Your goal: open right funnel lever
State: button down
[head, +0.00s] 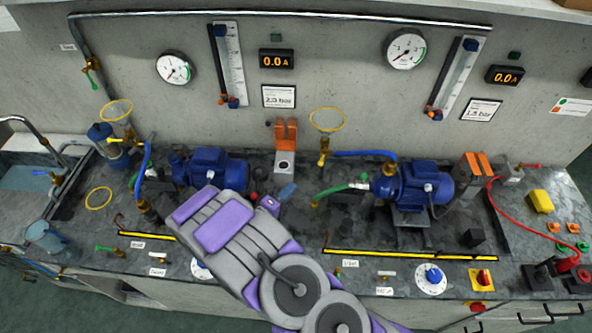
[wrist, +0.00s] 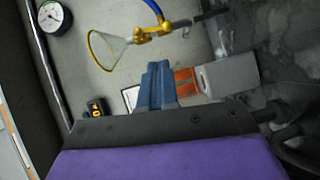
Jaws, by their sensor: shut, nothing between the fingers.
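The right funnel (head: 327,120) has a yellow rim and stands at the back middle of the bench. It also shows in the wrist view (wrist: 108,48). Below it is a brass valve (head: 324,146), which shows in the wrist view (wrist: 152,32) with a blue hose beside it. The lever's exact position is too small to tell. My gripper (head: 287,192) has blue fingers, seen in the wrist view (wrist: 157,84). They are shut and empty, in front and to the left of the valve in the head view, apart from it.
An orange-topped block (head: 286,135) stands just left of the right funnel, near my fingers. A blue pump (head: 425,183) stands to the right, joined by blue (head: 357,154) and green hoses (head: 335,190). The left funnel (head: 117,110) is farther left.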

jog(key=a, duration=0.1)
send_near(323, 158)
jog(key=w+d+f+n+h+p, duration=0.1)
jog(key=w+d+f, duration=0.1)
jog(key=w+d, duration=0.2)
jog(key=shift+w+p, duration=0.3)
jog(key=shift+w, duration=0.9)
